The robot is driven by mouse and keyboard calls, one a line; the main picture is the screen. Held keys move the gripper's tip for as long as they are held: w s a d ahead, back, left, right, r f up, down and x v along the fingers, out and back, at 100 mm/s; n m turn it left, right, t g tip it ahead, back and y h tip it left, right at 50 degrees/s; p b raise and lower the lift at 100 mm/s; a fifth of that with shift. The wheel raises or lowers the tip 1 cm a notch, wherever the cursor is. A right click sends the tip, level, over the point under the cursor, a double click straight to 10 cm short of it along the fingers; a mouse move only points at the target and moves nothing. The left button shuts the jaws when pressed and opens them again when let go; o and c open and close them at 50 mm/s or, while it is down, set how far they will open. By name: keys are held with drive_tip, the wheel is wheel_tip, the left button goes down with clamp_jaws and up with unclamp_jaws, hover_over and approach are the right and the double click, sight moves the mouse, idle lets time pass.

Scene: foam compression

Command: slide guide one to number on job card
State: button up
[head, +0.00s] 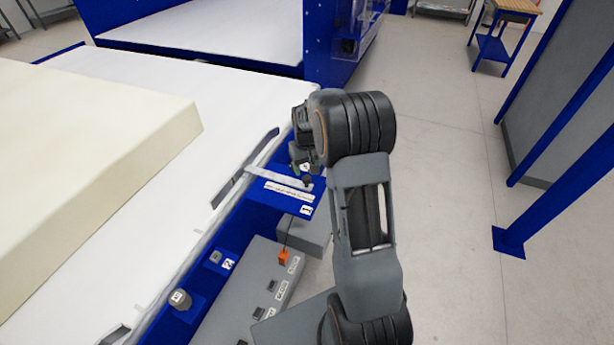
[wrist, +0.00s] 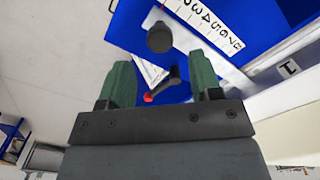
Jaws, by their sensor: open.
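Guide one shows in the head view as an upright grey plate (head: 238,175) along the bed's right edge, with a flat bar running from it toward a dark knob (head: 307,180). A white scale strip (head: 288,191) lies beside the bar on a blue ledge. A small red-tipped dark part (wrist: 165,84) shows beyond the gap. I cannot make out a job card.
A large cream foam block (head: 90,160) lies on the white bed (head: 160,215). Grey control boxes (head: 250,290) with an orange part (head: 284,256) sit below the ledge. A second knob (head: 180,298) is nearer.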

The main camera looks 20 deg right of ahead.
sight(306, 178)
drive_tip(key=shift+f, duration=2.55)
drive_tip(key=shift+c, duration=0.3)
clamp_jaws()
drive_tip(key=shift+w, duration=0.1)
